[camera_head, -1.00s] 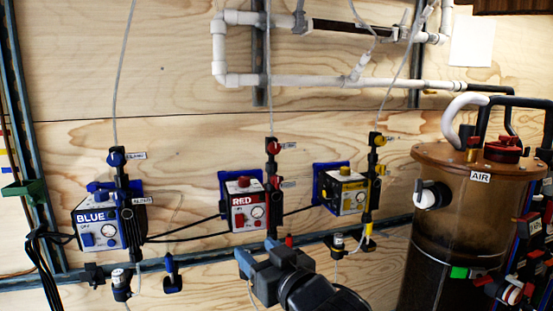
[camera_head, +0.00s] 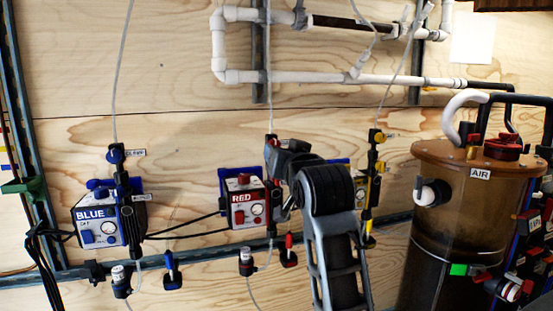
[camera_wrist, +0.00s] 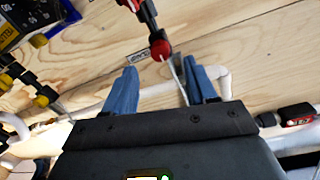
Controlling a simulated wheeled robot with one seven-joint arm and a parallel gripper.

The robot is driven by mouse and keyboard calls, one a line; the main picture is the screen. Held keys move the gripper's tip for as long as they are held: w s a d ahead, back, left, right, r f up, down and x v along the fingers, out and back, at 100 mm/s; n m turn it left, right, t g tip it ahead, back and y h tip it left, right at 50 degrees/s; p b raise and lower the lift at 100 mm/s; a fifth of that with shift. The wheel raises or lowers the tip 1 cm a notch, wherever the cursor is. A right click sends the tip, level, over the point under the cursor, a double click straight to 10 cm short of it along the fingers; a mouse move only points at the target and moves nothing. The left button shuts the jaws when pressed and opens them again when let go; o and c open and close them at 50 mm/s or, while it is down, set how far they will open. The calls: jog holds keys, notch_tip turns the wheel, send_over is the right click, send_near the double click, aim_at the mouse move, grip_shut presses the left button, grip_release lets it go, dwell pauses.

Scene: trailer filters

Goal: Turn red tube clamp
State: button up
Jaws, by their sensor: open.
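The red clamp knob (camera_wrist: 160,50) is at the top of a dark post with a thin tube leading from it, beside a small white label. In the wrist view it lies between my fingertips and a little beyond them, apparently untouched. My gripper (camera_wrist: 158,72) is open, with one blue finger on each side of the tube. In the head view my gripper (camera_head: 283,152) is at the upper end of the red post and hides most of the knob. The RED box (camera_head: 245,203) is just left of my arm.
The BLUE box (camera_head: 103,222) is to the left. The yellow post (camera_head: 374,172) stands close to the right of my arm. White pipes (camera_head: 300,79) run above. The brown AIR tank (camera_head: 455,210) is on the right. A red-handled fitting (camera_head: 289,248) hangs below on the rail.

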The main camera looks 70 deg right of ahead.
jog(key=shift+w+d+f+b, duration=0.3)
jog(key=shift+d+b, duration=0.1)
jog(key=shift+b, duration=1.6)
jog(key=b, duration=0.4)
jog(key=shift+d+r, duration=0.15)
jog(key=shift+r, duration=0.05)
jog(key=shift+r+x, duration=0.15)
jog(key=shift+x, duration=1.15)
jog(key=shift+r+x, duration=0.1)
jog(key=shift+x, duration=1.25)
jog(key=shift+c, duration=0.2)
grip_shut()
